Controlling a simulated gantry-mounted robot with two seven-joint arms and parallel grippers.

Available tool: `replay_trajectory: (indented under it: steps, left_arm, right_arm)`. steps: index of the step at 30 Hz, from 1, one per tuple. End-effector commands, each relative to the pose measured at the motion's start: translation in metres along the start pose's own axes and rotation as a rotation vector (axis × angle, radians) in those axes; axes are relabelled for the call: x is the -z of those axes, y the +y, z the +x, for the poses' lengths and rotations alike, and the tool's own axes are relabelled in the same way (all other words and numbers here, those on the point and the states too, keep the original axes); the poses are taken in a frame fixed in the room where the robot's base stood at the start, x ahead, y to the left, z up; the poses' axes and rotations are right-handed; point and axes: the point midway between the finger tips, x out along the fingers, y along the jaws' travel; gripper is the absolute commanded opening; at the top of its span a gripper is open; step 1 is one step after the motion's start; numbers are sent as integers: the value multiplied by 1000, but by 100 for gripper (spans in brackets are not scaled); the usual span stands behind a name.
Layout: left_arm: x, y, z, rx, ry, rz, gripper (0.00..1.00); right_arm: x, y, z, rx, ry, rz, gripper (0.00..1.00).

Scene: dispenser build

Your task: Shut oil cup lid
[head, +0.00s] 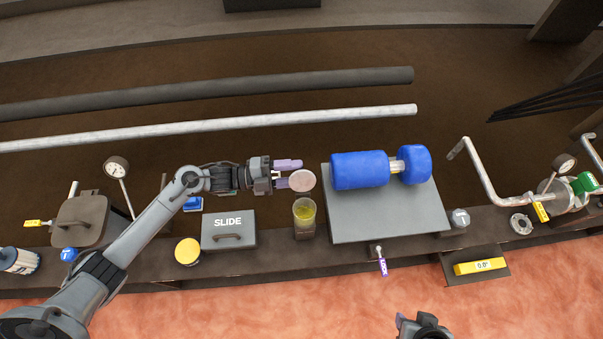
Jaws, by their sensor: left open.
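The oil cup (304,217) is a small clear cup with yellow oil, standing on the dark bench just left of the grey plate. Its round pinkish lid (302,180) stands raised above and behind the cup's mouth, so the cup is open. My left gripper (288,173) comes in from the left with its purple-tipped fingers open. The fingers are close beside the lid's left edge; I cannot tell whether they touch it. Part of my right gripper (422,326) shows at the bottom edge, and its fingers are not clear.
A grey SLIDE box (229,232) and a yellow-lidded jar (187,251) stand left of the cup. A blue motor-like unit (358,169) sits on the grey plate (385,225) at right. A purple LOCK tag (382,266) hangs in front. Two long pipes lie behind.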

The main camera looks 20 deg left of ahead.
Motion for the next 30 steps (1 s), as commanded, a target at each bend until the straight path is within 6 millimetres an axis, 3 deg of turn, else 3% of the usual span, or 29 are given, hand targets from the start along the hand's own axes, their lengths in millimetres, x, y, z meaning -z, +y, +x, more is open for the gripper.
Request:
replay_trajectory:
  steps: [7,18,27,30]
  left_arm:
    - [0,1,22,1,1,0,47]
    - [0,0,25,0,0,0,47]
    - [0,0,25,0,0,0,1]
    - [0,0,25,0,0,0,0]
  right_arm:
    - [-3,-1,9,1,0,2,43]
    - [-3,0,10,0,-1,-1,43]
    - [-4,1,10,-5,-2,-7,43]
    - [-4,1,10,-5,-2,-7,43]
